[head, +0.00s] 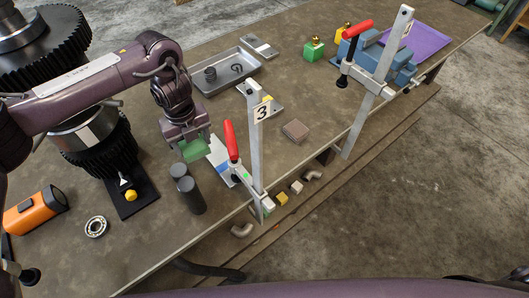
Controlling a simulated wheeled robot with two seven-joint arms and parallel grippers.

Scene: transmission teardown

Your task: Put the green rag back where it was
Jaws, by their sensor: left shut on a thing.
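The green rag (197,151) shows just below my left gripper (186,138), which comes in from the left and points down. The gripper is shut on the rag; its fingertips are partly hidden by the gripper body and the cloth. The rag is over the workbench (120,248), left of a white and blue object (219,155) and behind two dark cylinders (190,195). I cannot tell whether the rag touches the bench. My right gripper does not show.
Red-handled clamps (231,140) and (357,28) stand at the bench's front edge. A metal tray (225,80) lies behind. Large dark gears (60,45), an orange object (36,210) and a bearing (96,226) are at left. Small blocks (282,198) lie below the edge.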

